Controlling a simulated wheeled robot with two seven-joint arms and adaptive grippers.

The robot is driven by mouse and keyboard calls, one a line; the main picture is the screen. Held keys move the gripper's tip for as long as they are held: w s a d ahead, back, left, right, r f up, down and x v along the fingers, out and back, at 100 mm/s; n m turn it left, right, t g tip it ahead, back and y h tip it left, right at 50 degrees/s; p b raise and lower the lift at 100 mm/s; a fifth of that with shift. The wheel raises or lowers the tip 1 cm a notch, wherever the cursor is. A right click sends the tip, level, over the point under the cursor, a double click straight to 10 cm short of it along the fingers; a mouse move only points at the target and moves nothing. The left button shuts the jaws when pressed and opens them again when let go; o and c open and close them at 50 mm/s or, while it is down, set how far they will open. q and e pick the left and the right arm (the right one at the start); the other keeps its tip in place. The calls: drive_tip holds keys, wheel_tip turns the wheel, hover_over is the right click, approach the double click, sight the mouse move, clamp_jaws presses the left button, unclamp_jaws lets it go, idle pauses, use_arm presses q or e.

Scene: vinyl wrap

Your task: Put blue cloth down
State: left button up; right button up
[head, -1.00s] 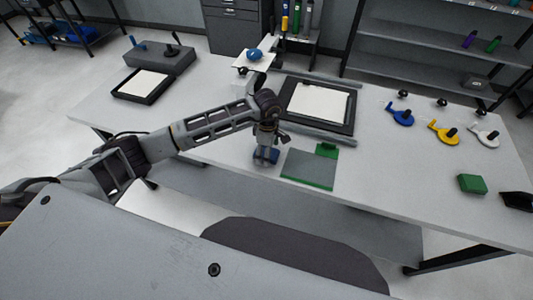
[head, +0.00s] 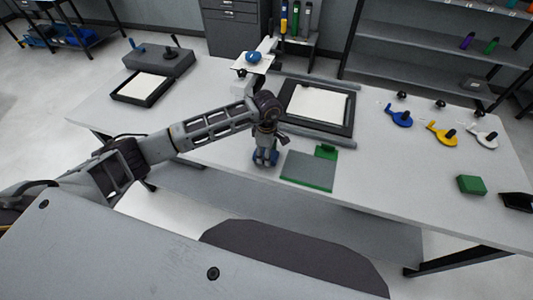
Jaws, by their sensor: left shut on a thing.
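My left gripper (head: 265,154) points down over the white table (head: 220,160), near its front edge. It is shut on the blue cloth (head: 274,158), which shows as small blue patches around the fingers. The fingers hide most of the cloth, and I cannot tell whether it touches the tabletop. The gripper is just left of a grey pad with green edges (head: 308,171). My right gripper is not in view.
A black-framed tray with a white sheet (head: 318,103) lies behind the pad. A small white stand with a blue item (head: 254,57) is at the back. Blue (head: 400,118), yellow and white handled tools and a green block (head: 472,184) lie right. Table space right of the pad is clear.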

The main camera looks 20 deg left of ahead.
use_arm(q)
wheel_tip(320, 180, up, 10)
drive_tip(key=b, duration=0.1)
drive_tip(key=shift+b, duration=0.4)
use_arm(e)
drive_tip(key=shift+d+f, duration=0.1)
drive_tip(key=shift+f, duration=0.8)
use_arm(q)
drive_tip(key=shift+f, duration=0.2)
